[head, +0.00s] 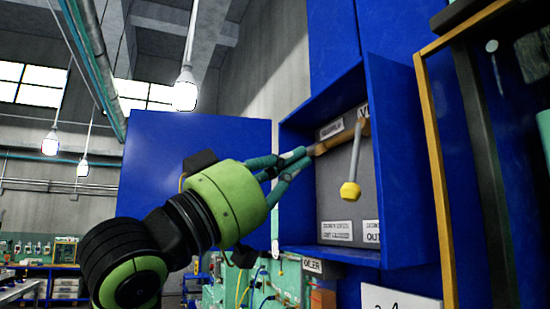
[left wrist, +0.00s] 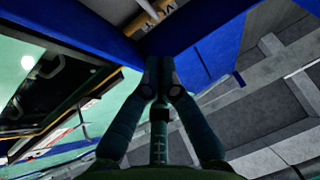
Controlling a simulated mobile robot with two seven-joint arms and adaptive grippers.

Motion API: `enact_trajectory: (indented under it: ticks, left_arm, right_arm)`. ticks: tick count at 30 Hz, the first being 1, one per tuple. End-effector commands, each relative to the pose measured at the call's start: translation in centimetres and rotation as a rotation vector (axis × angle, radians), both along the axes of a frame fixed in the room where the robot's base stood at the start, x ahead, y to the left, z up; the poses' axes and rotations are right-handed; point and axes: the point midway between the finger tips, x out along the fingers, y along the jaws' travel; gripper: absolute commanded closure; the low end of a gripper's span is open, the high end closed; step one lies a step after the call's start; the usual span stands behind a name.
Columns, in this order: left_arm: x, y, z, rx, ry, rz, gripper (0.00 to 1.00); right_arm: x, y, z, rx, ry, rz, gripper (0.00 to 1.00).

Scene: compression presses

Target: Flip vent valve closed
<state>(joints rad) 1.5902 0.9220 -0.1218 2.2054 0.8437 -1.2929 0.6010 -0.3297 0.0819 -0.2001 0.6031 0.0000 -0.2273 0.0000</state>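An open blue box (head: 400,170) on the wall holds a valve with a grey lever (head: 355,150). The lever hangs down and ends in a yellow knob (head: 350,191). An orange-brown bar (head: 340,138) runs from the lever's top toward the left, under a label beginning with "V" (head: 364,112). My left gripper (head: 308,154), green with teal fingers, is at the box's left opening, its tips near the bar's left end. Contact is unclear. In the left wrist view the fingertips (left wrist: 159,75) are together and the lever (left wrist: 148,10) lies beyond them. My right gripper is out of view.
The box's side walls and a yellow frame (head: 437,180) on the right bound the space. Another label (head: 332,129) and lower labels (head: 335,231) are on the grey back panel. A teal machine panel with cables (head: 250,285) stands below. Lamps hang on the left.

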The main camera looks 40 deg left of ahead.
Motion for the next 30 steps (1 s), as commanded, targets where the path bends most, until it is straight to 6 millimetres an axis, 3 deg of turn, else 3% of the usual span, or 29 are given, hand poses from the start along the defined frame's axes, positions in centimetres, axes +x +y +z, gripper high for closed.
enact_trajectory:
  ticks: [1, 5, 9, 11, 23, 30]
  left_arm:
    - [1.1, -0.3, 1.2, 0.0, 0.005, -0.003, 1.0]
    - [3.3, -0.8, 2.5, 0.001, 0.004, -0.001, 1.0]
    - [5.2, -1.2, 1.5, 0.002, 0.005, 0.0, 1.0]
    - [5.9, -1.3, 1.4, 0.002, 0.004, 0.001, 1.0]
    - [6.8, -1.5, 0.9, 0.002, 0.0, 0.001, 1.0]
    - [7.7, -1.8, 0.0, 0.001, 0.003, -0.003, 1.0]
  right_arm:
    - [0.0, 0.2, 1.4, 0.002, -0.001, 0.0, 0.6]
    - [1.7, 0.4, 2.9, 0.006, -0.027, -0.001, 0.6]
    - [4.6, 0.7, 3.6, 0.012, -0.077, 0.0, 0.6]
    - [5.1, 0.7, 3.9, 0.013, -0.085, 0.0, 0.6]
    - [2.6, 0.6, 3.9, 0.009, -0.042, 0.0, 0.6]
    - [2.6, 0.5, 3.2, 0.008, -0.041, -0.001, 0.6]
